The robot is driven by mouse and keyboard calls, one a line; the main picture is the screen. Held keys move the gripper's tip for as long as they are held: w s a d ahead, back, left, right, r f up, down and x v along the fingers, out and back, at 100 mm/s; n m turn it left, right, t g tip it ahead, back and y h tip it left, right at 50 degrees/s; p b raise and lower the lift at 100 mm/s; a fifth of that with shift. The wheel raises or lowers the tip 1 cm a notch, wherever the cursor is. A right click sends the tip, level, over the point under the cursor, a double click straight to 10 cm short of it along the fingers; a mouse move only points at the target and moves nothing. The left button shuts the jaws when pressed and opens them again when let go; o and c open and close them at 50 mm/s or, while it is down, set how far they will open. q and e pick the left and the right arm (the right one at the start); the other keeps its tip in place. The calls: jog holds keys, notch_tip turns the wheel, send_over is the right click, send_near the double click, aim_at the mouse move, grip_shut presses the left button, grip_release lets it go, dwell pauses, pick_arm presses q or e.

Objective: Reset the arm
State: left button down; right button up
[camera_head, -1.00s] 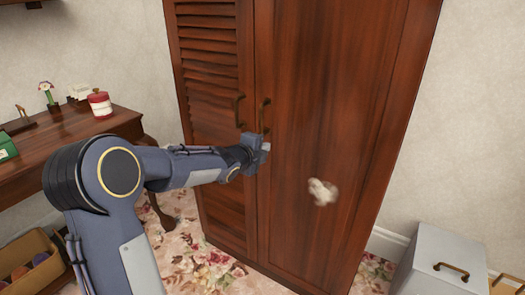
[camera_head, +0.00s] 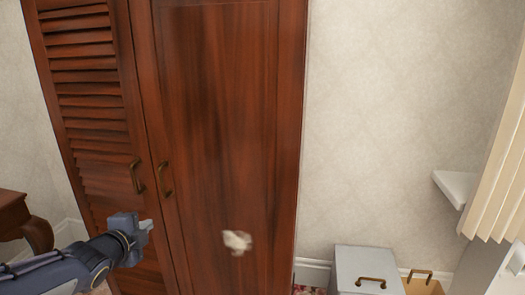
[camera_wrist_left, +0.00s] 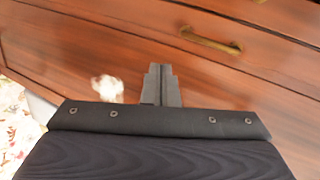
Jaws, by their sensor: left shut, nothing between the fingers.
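My left gripper (camera_head: 147,225) comes in from the lower left in the head view. It is shut and empty, in front of the wardrobe (camera_head: 225,90) and just below its two handles. The left handle (camera_head: 137,176) is on the louvred door, and the right handle (camera_head: 165,179) is on the plain door. In the left wrist view the closed fingers (camera_wrist_left: 160,72) point at the wood, with one brass handle (camera_wrist_left: 211,41) ahead and to the right. Both doors look shut. My right gripper is in neither view.
A small blurred off-white object (camera_head: 237,241) shows before the plain door; I cannot tell what it is. A grey box (camera_head: 368,268) and a tan container (camera_head: 424,284) stand low at the right. A dark wooden table (camera_head: 25,215) is at the left edge.

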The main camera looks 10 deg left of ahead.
pick_arm(q)
jog(key=s+d+f+n+g+h, duration=0.1)
jog(key=s+d+f+n+g, duration=0.15)
jog(key=s+d+n, duration=0.5)
jog(key=s+d+f+n+g+h, duration=0.1)
jog(key=s+d+f+n+g, duration=0.3)
jog(key=s, duration=0.7)
jog(key=s+d+f+n+g+h, duration=0.1)
jog(key=s+d+n+g, duration=0.1)
jog(key=s+n, duration=0.6)
notch_tip(320, 180, up, 18)
jog(key=s+d+m+p, duration=0.1)
jog(key=s+p, duration=0.1)
jog(key=p, duration=1.6)
jog(key=shift+h, duration=0.4)
